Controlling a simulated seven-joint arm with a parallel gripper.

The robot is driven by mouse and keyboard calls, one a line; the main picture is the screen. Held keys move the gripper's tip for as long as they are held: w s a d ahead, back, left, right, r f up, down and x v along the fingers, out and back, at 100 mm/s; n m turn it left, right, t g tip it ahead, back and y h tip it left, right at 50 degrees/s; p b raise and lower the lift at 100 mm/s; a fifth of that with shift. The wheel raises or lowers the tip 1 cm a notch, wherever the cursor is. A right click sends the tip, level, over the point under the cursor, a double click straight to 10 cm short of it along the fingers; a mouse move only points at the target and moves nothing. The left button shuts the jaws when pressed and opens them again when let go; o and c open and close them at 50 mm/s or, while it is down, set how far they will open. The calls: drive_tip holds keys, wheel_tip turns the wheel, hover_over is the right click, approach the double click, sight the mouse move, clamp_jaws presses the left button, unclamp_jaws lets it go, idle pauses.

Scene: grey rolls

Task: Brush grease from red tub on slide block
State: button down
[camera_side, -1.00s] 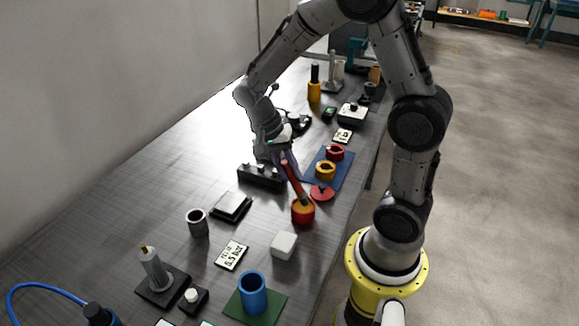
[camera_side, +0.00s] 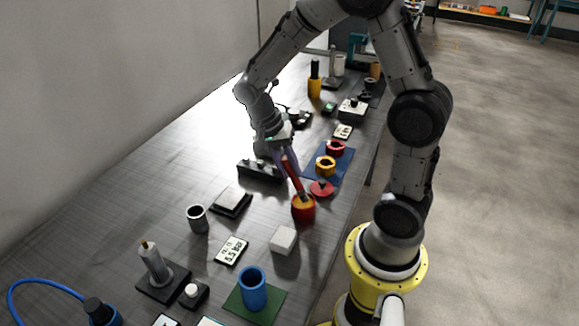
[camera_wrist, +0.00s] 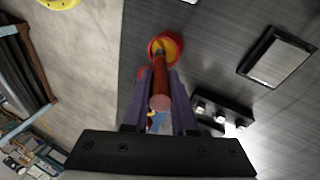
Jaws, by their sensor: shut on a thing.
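A red tub (camera_side: 303,213) with yellow-orange grease inside stands on the bench; it also shows in the wrist view (camera_wrist: 154,44). My gripper (camera_side: 289,168) is shut on the red handle of a brush (camera_side: 294,179), which shows end-on between the fingers in the wrist view (camera_wrist: 160,92). The brush is tilted, and its lower end is at the tub's mouth; its bristles are hidden. A dark block with a pale flat top (camera_side: 231,201), possibly the slide block, lies left of the tub; it also shows in the wrist view (camera_wrist: 276,60).
A red lid (camera_side: 321,188) lies beside the tub. A white block (camera_side: 283,240), a grey cup (camera_side: 197,219) and a label plate (camera_side: 231,250) are nearer the camera. A blue mat (camera_side: 342,170) holds rings.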

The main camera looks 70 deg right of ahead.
drive_tip(key=shift+f, duration=0.55)
idle(1.2)
drive_tip(key=shift+r, duration=3.6)
drive_tip(key=shift+w+a+f, duration=0.1)
drive_tip(key=shift+a+f, duration=0.05)
drive_tip(key=shift+a, duration=0.15)
drive_tip(key=w+a+f+n+t+h, duration=0.1)
drive_tip(key=w+a+f+n+t, duration=0.2)
drive_tip(key=w+n, duration=0.5)
drive_tip(key=w+a+f+n+t+h, duration=0.1)
drive_tip(key=w+a+f+n+t, duration=0.1)
drive_tip(key=w+a+n, duration=0.4)
drive_tip(key=w+d+r+g, duration=0.2)
drive_tip(key=d+r, duration=0.4)
drive_tip(key=r, duration=0.4)
drive_tip(key=shift+n, duration=0.4)
drive_tip(key=shift+w+f, duration=0.1)
drive_tip(key=shift+f, duration=2.45)
